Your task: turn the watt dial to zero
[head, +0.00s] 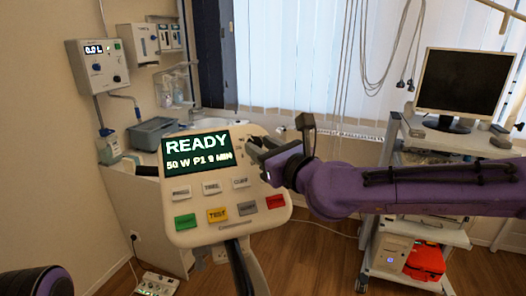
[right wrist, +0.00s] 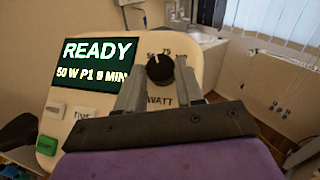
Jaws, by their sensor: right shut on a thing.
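The watt dial (right wrist: 160,68) is a black round knob with a white pointer line, above the printed word WATT. The pointer is near the 50 mark at the top, with 75 to its right. The dial sits right of the screen (head: 198,150) on the cream control panel (head: 228,221), which reads READY and 50 W P1 9 MIN. My right gripper (head: 257,153) reaches in from the right and is shut on the dial. Its two fingers also show in the right wrist view (right wrist: 160,86), and in the head view they mostly hide the dial. My left gripper is out of view.
Below the screen are grey buttons and a row with green (head: 185,221), yellow (head: 217,214) and red (head: 275,201) buttons. A cart with a monitor (head: 467,84) stands at right. A counter with a sink (head: 208,123) and wall-mounted unit (head: 97,65) are behind.

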